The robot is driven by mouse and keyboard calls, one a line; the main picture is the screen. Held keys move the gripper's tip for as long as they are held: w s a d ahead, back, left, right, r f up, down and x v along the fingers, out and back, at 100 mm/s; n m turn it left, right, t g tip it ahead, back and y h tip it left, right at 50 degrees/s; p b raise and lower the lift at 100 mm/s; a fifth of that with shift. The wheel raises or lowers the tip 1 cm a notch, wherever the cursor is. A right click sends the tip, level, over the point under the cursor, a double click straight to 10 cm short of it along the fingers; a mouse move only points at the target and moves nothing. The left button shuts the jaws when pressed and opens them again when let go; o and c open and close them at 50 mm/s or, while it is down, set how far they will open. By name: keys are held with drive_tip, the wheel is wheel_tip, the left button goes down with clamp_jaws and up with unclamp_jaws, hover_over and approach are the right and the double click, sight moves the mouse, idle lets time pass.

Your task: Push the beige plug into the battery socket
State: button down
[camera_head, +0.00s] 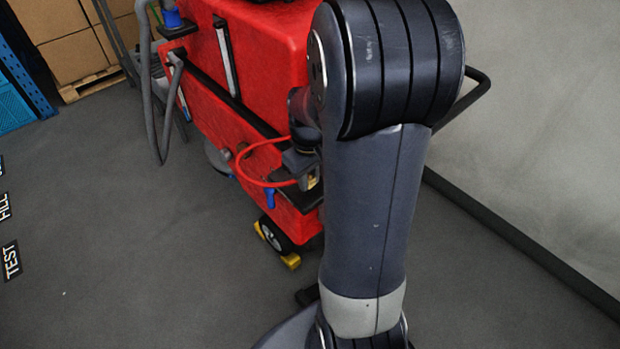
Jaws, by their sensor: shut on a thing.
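A red scrubber machine (255,50) stands at the upper middle, with a red cable (240,165) looping out of its side. My gripper (303,167) is at the machine's lower side, small and partly hidden behind my arm. It is shut on the beige plug (310,183), of which a small part shows just below the gripper. The red cable runs to the plug area. The battery socket cannot be made out; my arm covers that part of the machine. Whether the plug touches the socket cannot be told.
A blue tap-like part (269,198) hangs below the cable. A wheel (274,236) rests against yellow chocks (290,261). Grey hoses (150,100) hang at the machine's left. A pale wall (540,130) closes the right.

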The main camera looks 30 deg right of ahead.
sight(310, 188)
drive_tip(key=shift+s+a+f+g, duration=0.15)
drive_tip(key=shift+s+f, duration=0.15)
drive_tip(key=shift+f, duration=0.4)
drive_tip(key=shift+s+f+g, duration=0.15)
drive_tip(key=shift+s+f, duration=0.15)
drive_tip(key=shift+f, duration=0.4)
drive_tip(key=c, duration=1.4)
unclamp_jaws()
drive_tip(key=shift+p, duration=0.3)
drive_tip(key=shift+o, duration=0.8)
drive_tip(key=r+p, duration=0.2)
drive_tip(key=r, duration=0.1)
drive_tip(key=r+p, duration=0.3)
drive_tip(key=w+r+p, duration=0.1)
drive_tip(key=r+p, duration=0.1)
drive_tip(key=r, duration=0.1)
drive_tip(key=shift+p, duration=0.4)
drive_tip(key=shift+f, duration=0.1)
drive_tip(key=shift+c, duration=0.4)
